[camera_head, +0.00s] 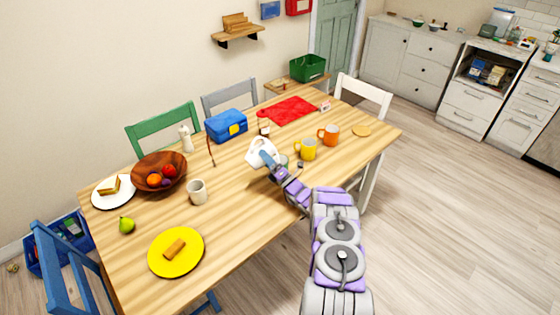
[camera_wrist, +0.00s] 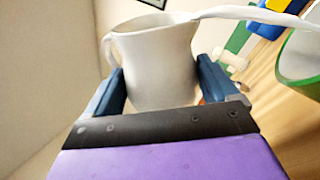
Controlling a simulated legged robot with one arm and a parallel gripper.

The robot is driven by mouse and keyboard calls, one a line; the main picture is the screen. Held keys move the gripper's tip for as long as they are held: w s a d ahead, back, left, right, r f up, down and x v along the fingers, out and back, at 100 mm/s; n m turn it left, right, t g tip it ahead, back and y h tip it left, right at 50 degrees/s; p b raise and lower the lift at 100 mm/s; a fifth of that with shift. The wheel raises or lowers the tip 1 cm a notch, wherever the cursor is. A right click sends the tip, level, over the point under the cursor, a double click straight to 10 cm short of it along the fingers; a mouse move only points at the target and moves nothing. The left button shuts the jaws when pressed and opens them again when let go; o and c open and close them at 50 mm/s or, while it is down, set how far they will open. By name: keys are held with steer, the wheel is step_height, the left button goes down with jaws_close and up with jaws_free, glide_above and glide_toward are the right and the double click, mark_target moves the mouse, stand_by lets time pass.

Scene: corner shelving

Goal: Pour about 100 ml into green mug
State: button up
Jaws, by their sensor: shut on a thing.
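A white jug (camera_head: 262,152) is held above the table, tilted. In the wrist view the jug (camera_wrist: 158,62) sits between the two blue fingers of my gripper (camera_wrist: 163,78), with its handle at the left. A white stream (camera_wrist: 250,14) runs from its lip to the right edge of the picture. The green mug (camera_wrist: 296,62), with a green rim and pale inside, is partly in view beside the stream. Where the stream lands is out of view. In the head view my gripper (camera_head: 267,160) is shut on the jug, and the green mug (camera_head: 284,160) is mostly hidden behind my arm.
A yellow mug (camera_head: 307,149) and an orange mug (camera_head: 329,135) stand right of the jug. A pale cup (camera_head: 197,192), a fruit bowl (camera_head: 158,182) and a blue box (camera_head: 226,125) are to the left. A yellow plate (camera_head: 176,262) lies in front. Chairs surround the table (camera_head: 240,215).

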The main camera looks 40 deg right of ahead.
steer(key=shift+r+m+h, duration=0.25)
steer(key=shift+m+h, duration=0.15)
steer(key=shift+m, duration=0.1)
steer(key=shift+m, duration=0.3)
steer(key=shift+f+m+t+h, duration=0.15)
steer(key=shift+m+t+h, duration=0.25)
steer(key=shift+m+h, duration=0.25)
stand_by(0.4)
steer(key=shift+a+y, duration=0.1)
steer(key=shift+y, duration=0.15)
